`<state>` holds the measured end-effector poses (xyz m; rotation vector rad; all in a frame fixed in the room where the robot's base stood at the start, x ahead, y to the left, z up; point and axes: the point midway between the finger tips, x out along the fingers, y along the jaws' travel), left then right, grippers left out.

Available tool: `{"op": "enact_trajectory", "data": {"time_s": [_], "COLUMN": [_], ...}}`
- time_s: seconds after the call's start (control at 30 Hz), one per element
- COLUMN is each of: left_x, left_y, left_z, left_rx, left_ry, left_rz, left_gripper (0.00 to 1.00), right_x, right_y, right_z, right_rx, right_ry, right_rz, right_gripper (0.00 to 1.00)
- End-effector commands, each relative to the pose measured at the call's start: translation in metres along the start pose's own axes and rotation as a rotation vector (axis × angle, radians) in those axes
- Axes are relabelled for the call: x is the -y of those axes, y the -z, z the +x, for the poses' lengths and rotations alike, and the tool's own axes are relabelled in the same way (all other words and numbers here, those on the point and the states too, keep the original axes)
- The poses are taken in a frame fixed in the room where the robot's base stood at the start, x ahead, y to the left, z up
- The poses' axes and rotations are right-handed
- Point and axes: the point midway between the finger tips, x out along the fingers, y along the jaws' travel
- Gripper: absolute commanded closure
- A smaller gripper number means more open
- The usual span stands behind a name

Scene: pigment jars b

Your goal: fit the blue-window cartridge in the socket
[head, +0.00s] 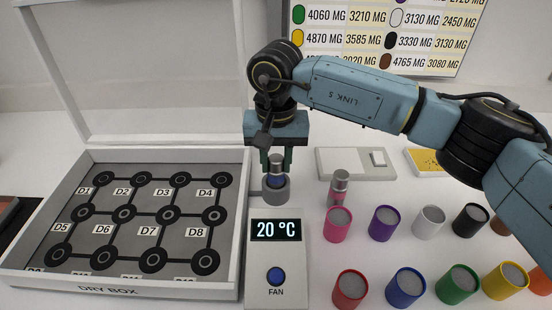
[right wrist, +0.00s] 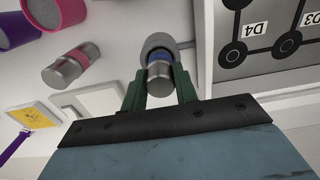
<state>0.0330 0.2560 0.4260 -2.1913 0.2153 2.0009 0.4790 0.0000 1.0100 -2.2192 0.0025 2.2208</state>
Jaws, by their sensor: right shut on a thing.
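The blue-window cartridge (head: 276,170) is a small metal cylinder with a blue band, upright between the fingers of my right gripper (head: 276,162). That gripper points down and is shut on the cartridge's upper part. The socket (head: 276,195) is a grey round cup behind the fan unit. The cartridge's lower end is at the socket's mouth and appears to be within its rim; how deep it sits is hidden. In the right wrist view the cartridge (right wrist: 159,71) shows between the green fingers, with the socket (right wrist: 155,41) around its far end. My left gripper is not in view.
A pink-window cartridge (head: 340,187) stands to the right of the socket. Several coloured jars, such as the pink jar (head: 338,224), stand at the right. The open dry box (head: 245,170) is close on the left. The fan unit (head: 262,298) is in front.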

Motion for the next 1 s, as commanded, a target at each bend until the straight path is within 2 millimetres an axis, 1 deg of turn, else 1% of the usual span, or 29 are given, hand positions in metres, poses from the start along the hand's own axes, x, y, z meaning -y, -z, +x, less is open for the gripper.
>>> {"op": "enact_trajectory", "data": {"time_s": [0.07,0.1,0.3,0.77,0.9,1.0], "left_x": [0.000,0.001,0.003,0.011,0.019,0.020], "left_y": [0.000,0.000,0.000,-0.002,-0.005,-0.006], "left_z": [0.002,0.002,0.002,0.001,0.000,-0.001], "left_rx": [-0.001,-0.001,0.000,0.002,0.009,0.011], "left_ry": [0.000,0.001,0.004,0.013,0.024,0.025], "left_rz": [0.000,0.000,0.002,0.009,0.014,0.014], "left_gripper": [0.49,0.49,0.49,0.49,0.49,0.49], "right_x": [0.000,0.000,0.000,0.000,0.000,0.000], "right_y": [0.000,0.000,0.000,0.000,0.001,0.001], "right_z": [0.003,0.003,0.002,0.001,-0.034,-0.059], "right_rx": [0.000,0.000,0.000,-0.001,-0.006,-0.006], "right_ry": [0.000,0.000,0.000,0.000,0.001,0.001], "right_rz": [0.000,0.000,0.000,0.000,0.000,0.000], "right_gripper": [1.00,0.70,0.46,0.46,0.46,0.46]}}
